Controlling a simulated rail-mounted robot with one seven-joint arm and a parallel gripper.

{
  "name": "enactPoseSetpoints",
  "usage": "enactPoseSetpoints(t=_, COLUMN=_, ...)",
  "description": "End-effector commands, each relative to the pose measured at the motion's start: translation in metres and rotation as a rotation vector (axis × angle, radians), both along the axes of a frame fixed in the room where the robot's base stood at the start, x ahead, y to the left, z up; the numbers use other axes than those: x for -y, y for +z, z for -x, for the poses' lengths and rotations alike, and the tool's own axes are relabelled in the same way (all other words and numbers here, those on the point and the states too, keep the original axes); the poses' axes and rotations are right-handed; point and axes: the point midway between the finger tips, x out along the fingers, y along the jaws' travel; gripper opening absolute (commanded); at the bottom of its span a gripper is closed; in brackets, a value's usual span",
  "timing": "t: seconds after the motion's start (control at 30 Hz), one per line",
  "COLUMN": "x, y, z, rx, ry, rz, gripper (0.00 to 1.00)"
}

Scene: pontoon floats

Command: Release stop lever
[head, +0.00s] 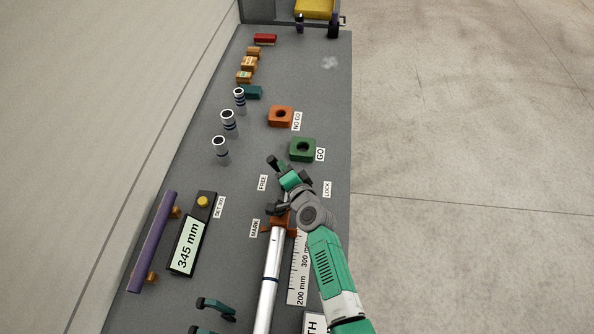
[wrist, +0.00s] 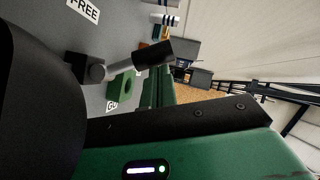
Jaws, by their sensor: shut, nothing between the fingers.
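The stop lever (head: 273,161) shows its black knob just up and left of my gripper, between the FREE label (head: 263,183) and the LOCK label (head: 327,189). In the wrist view the lever (wrist: 152,53) has a grey round pivot, a grey shaft and a black knob. The knob points away from the FREE label (wrist: 83,10), toward the far end of the bench. My gripper (head: 290,182) is shut and empty, close over the lever's pivot side. Its fingertips are partly hidden, and I cannot tell whether it touches the lever.
A green GO block (head: 303,150) and an orange NO GO block (head: 281,116) stand beyond the lever. Several metal tubes (head: 220,150) stand upright on the left. A long tube (head: 268,280) lies against an orange stop by the ruler (head: 299,275). A 345 mm display (head: 188,247) is lower left.

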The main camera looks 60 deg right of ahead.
Motion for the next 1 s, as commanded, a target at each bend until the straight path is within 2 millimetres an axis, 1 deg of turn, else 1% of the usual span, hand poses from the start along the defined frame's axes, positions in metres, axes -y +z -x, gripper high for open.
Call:
enactPoseSetpoints(t=0.07, x=0.002, y=0.006, z=0.007, rx=0.0, ry=0.0, rz=0.0, gripper=0.0)
enactPoseSetpoints(t=0.17, x=0.005, y=0.019, z=0.024, rx=0.0, ry=0.001, rz=0.001, gripper=0.0)
enactPoseSetpoints(t=0.2, x=0.007, y=0.025, z=0.032, rx=0.0, ry=0.004, rz=0.001, gripper=0.0)
enactPoseSetpoints(t=0.33, x=-0.018, y=0.032, z=0.061, rx=-0.004, ry=0.008, rz=0.0, gripper=0.0)
enactPoseSetpoints(t=0.4, x=-0.027, y=0.037, z=0.075, rx=-0.004, ry=0.008, rz=0.001, gripper=0.0)
enactPoseSetpoints(t=0.53, x=-0.04, y=0.043, z=0.095, rx=-0.002, ry=0.007, rz=0.0, gripper=0.0)
enactPoseSetpoints(t=0.6, x=-0.045, y=0.045, z=0.102, rx=-0.002, ry=0.007, rz=0.0, gripper=0.0)
enactPoseSetpoints(t=0.7, x=-0.048, y=0.047, z=0.107, rx=-0.001, ry=0.008, rz=0.0, gripper=0.0)
enactPoseSetpoints(t=1.0, x=-0.049, y=0.047, z=0.108, rx=0.0, ry=0.006, rz=-0.001, gripper=0.0)
